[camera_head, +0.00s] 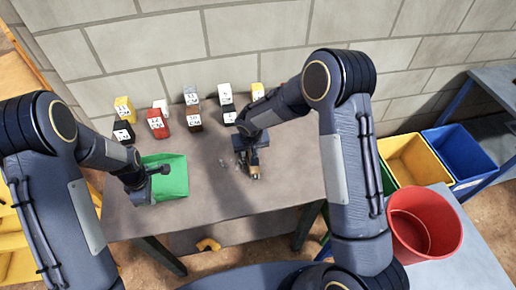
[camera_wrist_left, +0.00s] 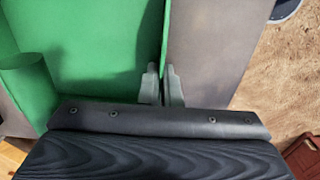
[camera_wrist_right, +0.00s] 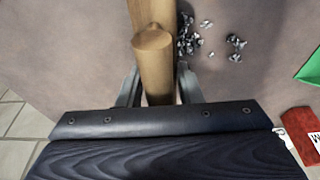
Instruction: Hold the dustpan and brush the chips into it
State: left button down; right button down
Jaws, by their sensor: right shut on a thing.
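The green dustpan (camera_head: 172,178) lies on the table at the left in the head view and fills the left of the left wrist view (camera_wrist_left: 85,50). My left gripper (camera_wrist_left: 163,80) has its fingers closed on the dustpan's thin side wall. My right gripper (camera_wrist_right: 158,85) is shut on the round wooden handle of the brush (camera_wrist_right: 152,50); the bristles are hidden. Grey chips (camera_wrist_right: 186,40) lie on the table right beside the brush, with several more a little apart. In the head view the chips (camera_head: 239,161) are between the dustpan and the brush (camera_head: 254,173).
Several labelled blocks, including a red one (camera_head: 157,124), stand along the table's back by the wall. Yellow (camera_head: 415,160) and blue (camera_head: 462,152) bins and a red bucket (camera_head: 425,222) are to the right. The table's front right (camera_head: 290,185) is clear.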

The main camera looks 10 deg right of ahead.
jog(key=shift+s+a+f, duration=0.1)
jog(key=shift+a, duration=4.65)
jog(key=shift+s+a+f, duration=0.1)
jog(key=shift+a, duration=4.6)
jog(key=shift+a, duration=0.15)
jog(key=shift+a+r, duration=0.1)
jog(key=shift+a, duration=1.05)
pick_arm(q)
jog(key=shift+d, duration=0.35)
pick_arm(e)
jog(key=shift+s+a+r, duration=0.1)
jog(key=shift+a+r, duration=0.05)
jog(key=shift+a, duration=1.75)
jog(key=shift+r, duration=0.1)
pick_arm(q)
jog(key=shift+a+f, duration=0.1)
jog(key=shift+a, duration=0.1)
pick_arm(e)
jog(key=shift+w+d+r, duration=0.2)
jog(key=shift+d+r, duration=0.1)
jog(key=shift+r, duration=0.3)
pick_arm(q)
jog(key=shift+a, duration=0.15)
pick_arm(e)
jog(key=d+r, duration=0.2)
jog(key=r, duration=0.1)
jog(key=d+r, duration=0.1)
jog(key=shift+w+r, duration=0.1)
jog(key=shift+r, duration=0.3)
